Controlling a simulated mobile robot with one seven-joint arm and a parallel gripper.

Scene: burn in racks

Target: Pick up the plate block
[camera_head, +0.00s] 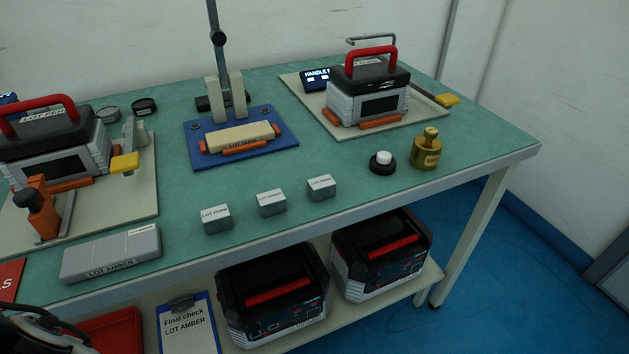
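No block in view is marked as the plate block, so I cannot tell for sure which one it is. Three small grey blocks stand in a row near the table's front edge: a left one (216,219) labelled LOT FERN, a middle one (271,203) and a right one (321,188), whose labels are too small to read surely. A long grey block (110,254) labelled LOT AMBER lies at the front left. A cream block (240,137) sits on a blue plate (196,156) under an upright lever. The fingers of my gripper are not in view.
Boxy units with red handles stand on beige boards at left (48,150) and back right (370,95). A brass bottle (426,152) and a black-and-white knob (382,163) stand at right.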

